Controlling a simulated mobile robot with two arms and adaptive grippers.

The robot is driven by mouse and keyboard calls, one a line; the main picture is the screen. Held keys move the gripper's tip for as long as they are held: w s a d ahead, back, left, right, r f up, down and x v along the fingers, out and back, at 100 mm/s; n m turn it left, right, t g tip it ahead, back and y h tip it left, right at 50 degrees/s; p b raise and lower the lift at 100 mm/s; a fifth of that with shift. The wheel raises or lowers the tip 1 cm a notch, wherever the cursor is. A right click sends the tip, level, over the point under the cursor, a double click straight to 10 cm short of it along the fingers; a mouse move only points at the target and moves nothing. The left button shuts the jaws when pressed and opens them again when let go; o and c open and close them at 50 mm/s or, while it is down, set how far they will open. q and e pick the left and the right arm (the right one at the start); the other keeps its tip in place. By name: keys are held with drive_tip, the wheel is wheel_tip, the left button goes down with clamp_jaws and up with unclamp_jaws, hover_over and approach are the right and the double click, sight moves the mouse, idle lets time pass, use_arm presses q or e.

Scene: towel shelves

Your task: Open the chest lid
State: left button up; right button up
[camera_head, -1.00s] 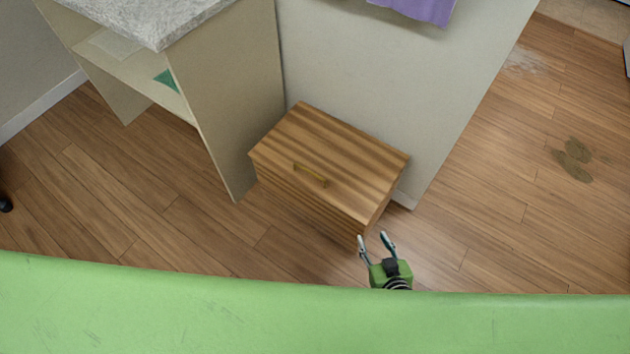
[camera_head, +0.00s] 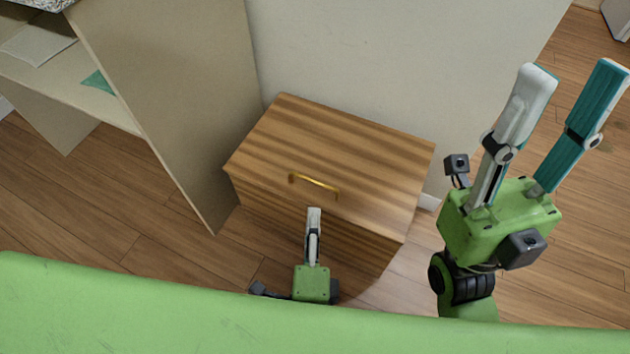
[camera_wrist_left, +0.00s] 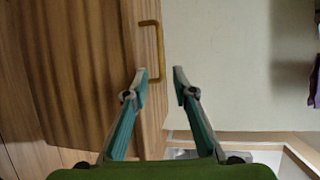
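The wooden chest (camera_head: 330,150) stands against the wall in the head view, with its striped lid shut. A brass handle (camera_head: 315,183) is on the lid near its front edge. My left gripper (camera_head: 314,210) is just in front of the chest, a little below the handle in the picture. In the left wrist view its two fingers (camera_wrist_left: 160,73) are apart with nothing between them, and the handle (camera_wrist_left: 160,45) shows just beyond the fingertips. Whether they touch it I cannot tell. My right gripper (camera_head: 570,75) is open and empty, raised at the right of the chest.
A shelf unit (camera_head: 175,100) with a pale panel side stands close to the left of the chest. The wall (camera_head: 400,60) rises behind it. Wooden floor (camera_head: 130,190) is bare at the front left.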

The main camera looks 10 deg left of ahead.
sight(315, 182)
use_arm(q)
drive_tip(key=w, duration=0.4)
drive_tip(key=w+f+b, duration=0.1)
drive_tip(key=w, duration=0.3)
drive_tip(key=w+a+f, duration=0.1)
drive_tip(key=w, duration=0.3)
drive_tip(key=shift+w+f+b, duration=0.15)
drive_tip(key=shift+b, duration=0.25)
clamp_jaws()
